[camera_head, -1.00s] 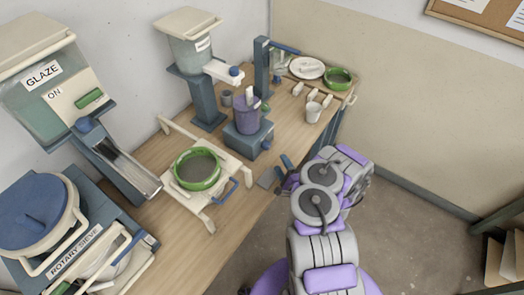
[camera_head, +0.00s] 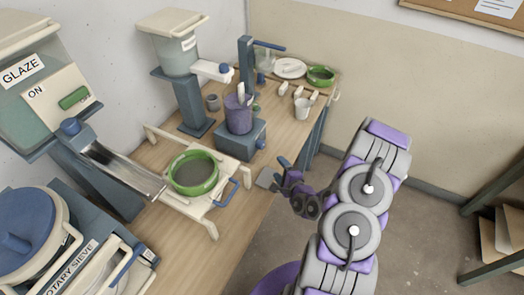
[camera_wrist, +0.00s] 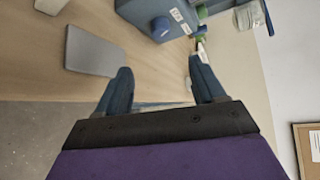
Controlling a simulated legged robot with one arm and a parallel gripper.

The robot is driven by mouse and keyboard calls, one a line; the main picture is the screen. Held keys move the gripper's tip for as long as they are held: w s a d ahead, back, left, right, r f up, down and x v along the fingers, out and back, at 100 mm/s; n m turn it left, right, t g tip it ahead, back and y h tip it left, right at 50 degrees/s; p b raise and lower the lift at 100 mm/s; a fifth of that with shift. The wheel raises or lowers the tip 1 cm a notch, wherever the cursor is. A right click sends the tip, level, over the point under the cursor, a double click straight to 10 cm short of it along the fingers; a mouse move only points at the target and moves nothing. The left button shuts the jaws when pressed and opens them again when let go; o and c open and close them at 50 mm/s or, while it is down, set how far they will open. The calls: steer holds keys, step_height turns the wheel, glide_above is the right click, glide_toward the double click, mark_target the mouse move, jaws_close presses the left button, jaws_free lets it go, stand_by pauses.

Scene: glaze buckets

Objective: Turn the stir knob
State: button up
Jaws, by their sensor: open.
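The stir unit is a blue-grey box (camera_head: 238,139) with a purple bucket (camera_head: 238,114) standing on it. Its round blue knob (camera_head: 261,143) sticks out from the side facing my arm. In the wrist view the knob (camera_wrist: 161,27) is near the top centre, beside small white labels too blurred to read. My gripper (camera_head: 280,175) is open and empty near the table's front edge, short of the knob and apart from it. In the wrist view its two blue fingers (camera_wrist: 160,72) are spread, with the knob ahead of the gap between them.
A flat grey slab (camera_wrist: 93,50) lies at the table edge near the left finger. A green-rimmed sieve (camera_head: 193,173) on a cream stand is left of my gripper. A white cup (camera_head: 302,108) stands beyond the box. Open floor lies right of the table.

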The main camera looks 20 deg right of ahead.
mark_target(262, 146)
steer(key=b+x, duration=0.2)
steer(key=b, duration=0.1)
steer(key=shift+w+d+f, duration=0.1)
steer(key=shift+d+f, duration=0.05)
steer(key=shift+f, duration=0.05)
steer(key=b+x, duration=0.3)
steer(key=x, duration=1.1)
steer(key=shift+w, duration=0.15)
steer(key=shift+r, duration=0.1)
steer(key=shift+c, duration=0.4)
steer(key=c, duration=1)
steer(key=p, duration=0.3)
steer(key=shift+r+m+g, duration=0.15)
steer(key=shift+m+g, duration=0.15)
